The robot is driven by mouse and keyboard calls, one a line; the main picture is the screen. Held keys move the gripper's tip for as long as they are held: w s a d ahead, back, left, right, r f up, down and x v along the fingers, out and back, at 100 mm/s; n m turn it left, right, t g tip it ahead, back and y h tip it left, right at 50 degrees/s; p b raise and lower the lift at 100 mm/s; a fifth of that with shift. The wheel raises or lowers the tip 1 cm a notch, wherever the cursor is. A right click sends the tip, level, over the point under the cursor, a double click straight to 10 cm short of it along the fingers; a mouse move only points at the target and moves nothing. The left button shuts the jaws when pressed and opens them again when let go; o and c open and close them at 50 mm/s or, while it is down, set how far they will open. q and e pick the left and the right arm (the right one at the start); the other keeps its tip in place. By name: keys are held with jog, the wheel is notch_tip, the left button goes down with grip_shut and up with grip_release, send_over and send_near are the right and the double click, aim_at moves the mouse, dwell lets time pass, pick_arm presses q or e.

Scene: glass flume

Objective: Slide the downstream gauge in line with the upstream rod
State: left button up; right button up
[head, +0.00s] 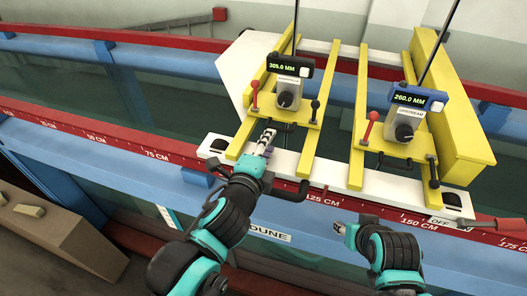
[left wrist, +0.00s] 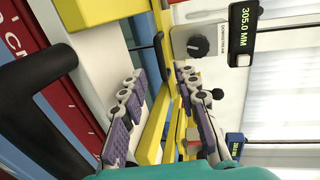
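The downstream gauge (head: 288,92) has a black display reading 305.0 MM and sits on a yellow carriage (head: 310,150) across the flume. It also shows in the left wrist view with its black knob (left wrist: 198,46). The upstream gauge (head: 404,125), with a blue display reading 260.0 MM, stands to its right; its thin dark rod (head: 440,45) rises above it. My left gripper (head: 267,137) is at the front of the downstream carriage, below the gauge. Its fingers (left wrist: 162,88) are apart, with yellow carriage bars behind the gap. My right gripper (head: 345,230) is in front of the rail; its finger gap is unclear.
A red lever (head: 254,96) and a black lever (head: 314,110) stand on the downstream carriage; another red lever (head: 369,128) is on the upstream one. The red rail (head: 110,139) carries a centimetre scale. Between the two carriages is a gap over the white base.

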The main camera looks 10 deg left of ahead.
aim_at(279, 130)
pick_arm(q)
jog(key=shift+v, duration=1.85)
jog(key=shift+w, duration=0.1)
